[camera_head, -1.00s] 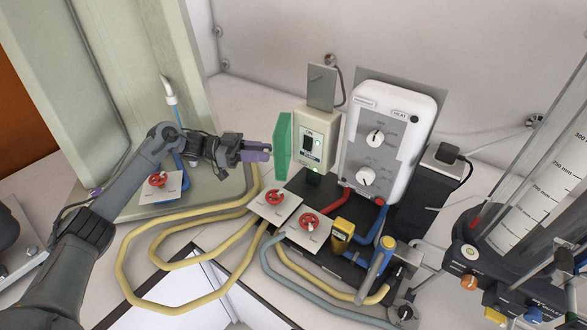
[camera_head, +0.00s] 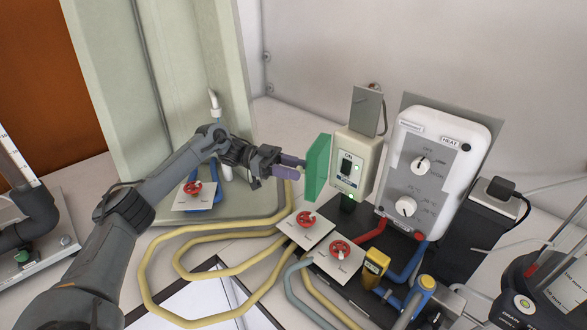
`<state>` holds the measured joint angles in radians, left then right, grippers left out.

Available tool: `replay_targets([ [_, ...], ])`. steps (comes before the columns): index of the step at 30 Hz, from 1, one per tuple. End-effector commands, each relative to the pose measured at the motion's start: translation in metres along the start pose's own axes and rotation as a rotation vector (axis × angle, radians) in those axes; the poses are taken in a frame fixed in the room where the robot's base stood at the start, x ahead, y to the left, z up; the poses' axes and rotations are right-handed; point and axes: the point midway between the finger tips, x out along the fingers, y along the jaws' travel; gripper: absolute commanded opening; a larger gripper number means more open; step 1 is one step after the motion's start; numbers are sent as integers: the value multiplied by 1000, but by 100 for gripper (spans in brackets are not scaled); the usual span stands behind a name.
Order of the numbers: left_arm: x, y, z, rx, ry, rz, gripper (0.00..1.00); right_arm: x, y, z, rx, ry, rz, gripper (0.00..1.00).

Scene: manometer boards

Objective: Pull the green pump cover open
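The green pump cover (camera_head: 317,168) is a translucent green panel. It stands out from the left side of the cream pump switch box (camera_head: 365,150), so the box's dark switch (camera_head: 346,165) and a lit green lamp show. My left gripper (camera_head: 305,169) is at the cover's left side, its purple fingers pointing right and at or very near the panel. I cannot tell whether the fingers touch the cover or hold any part of it, nor how far apart they are. My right gripper is not in view.
A white heater unit (camera_head: 440,165) with two knobs stands right of the box. Red-handled valves on plates (camera_head: 305,228) and yellow hoses (camera_head: 190,290) lie in front. A pale green column (camera_head: 165,90) rises behind my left arm. A manometer board (camera_head: 570,260) is at far right.

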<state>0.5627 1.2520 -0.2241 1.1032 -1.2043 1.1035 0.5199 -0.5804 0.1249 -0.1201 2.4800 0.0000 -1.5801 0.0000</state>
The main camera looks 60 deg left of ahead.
Motion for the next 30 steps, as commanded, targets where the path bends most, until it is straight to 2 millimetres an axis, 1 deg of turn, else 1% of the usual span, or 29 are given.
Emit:
replay_targets([
  [2, 0, 0, 0, 0, 0, 0, 51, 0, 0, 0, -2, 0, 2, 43],
  [11, -1, 0, 0, 1, 0, 0, 51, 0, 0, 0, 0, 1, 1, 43],
  [16, -7, 0, 0, 1, -1, 0, 51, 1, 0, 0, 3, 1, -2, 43],
  [20, -20, -1, -1, 1, -2, -1, 51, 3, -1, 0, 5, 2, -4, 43],
  [30, -62, 0, -1, 2, -1, -3, 51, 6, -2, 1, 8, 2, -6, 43],
])
